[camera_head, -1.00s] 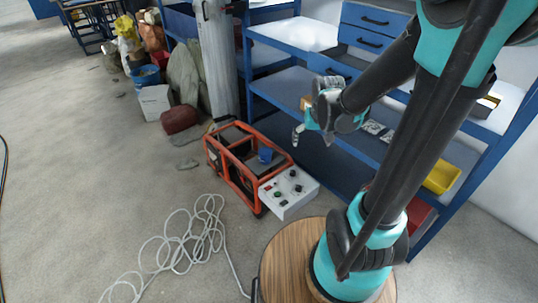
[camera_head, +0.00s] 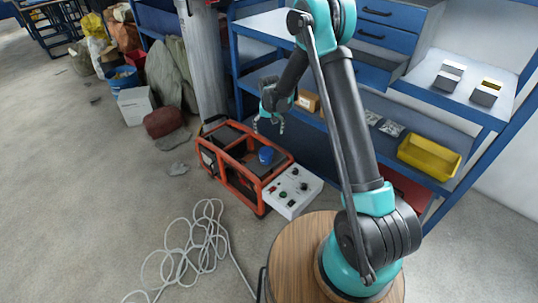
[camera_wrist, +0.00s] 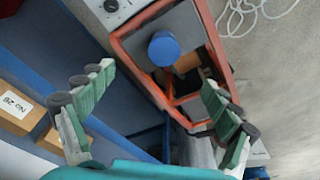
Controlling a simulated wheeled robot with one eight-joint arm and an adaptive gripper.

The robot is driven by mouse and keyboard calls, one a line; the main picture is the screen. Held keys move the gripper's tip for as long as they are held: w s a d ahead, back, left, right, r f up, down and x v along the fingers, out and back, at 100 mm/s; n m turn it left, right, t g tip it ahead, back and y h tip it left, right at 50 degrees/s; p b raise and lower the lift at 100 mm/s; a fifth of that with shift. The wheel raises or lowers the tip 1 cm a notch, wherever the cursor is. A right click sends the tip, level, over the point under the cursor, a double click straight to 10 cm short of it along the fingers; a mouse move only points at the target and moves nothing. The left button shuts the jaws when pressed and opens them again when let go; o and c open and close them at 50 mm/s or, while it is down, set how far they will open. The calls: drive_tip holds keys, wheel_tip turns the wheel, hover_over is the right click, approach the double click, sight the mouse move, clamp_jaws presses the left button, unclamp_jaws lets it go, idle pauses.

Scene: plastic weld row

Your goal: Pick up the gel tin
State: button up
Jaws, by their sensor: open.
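A blue round tin (camera_head: 265,155), which I take to be the gel tin, sits upright on the red-orange framed machine (camera_head: 238,188). In the wrist view the blue tin (camera_wrist: 163,48) shows its round top, beyond my fingertips and roughly between their lines. My gripper (camera_head: 268,126) hangs above the machine's back side, pointing down. In the wrist view my gripper (camera_wrist: 158,80) has its fingers spread wide with nothing between them. The fingers are apart from the tin.
A white control box (camera_head: 292,190) adjoins the machine. A blue shelf unit (camera_head: 395,100) stands behind, holding a yellow bin (camera_head: 428,157) and a cardboard box (camera_head: 308,101). A grey post (camera_head: 203,60) rises behind the machine. A white cable (camera_head: 205,245) lies on open floor.

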sight(266, 151)
drive_tip(key=w+f, duration=0.1)
drive_tip(key=f, duration=0.4)
drive_tip(key=w+a+f, duration=0.1)
drive_tip(key=f, duration=0.4)
drive_tip(key=a+f, duration=0.1)
drive_tip(key=f, duration=0.3)
drive_tip(key=shift+w+f, duration=0.65)
drive_tip(key=shift+f, duration=0.6)
drive_tip(key=shift+w+f, duration=0.2)
drive_tip(key=shift+f, duration=0.65)
drive_tip(key=shift+w+f, duration=0.25)
drive_tip(key=shift+f, duration=0.6)
drive_tip(key=shift+c, duration=0.4)
drive_tip(key=c, duration=1.4)
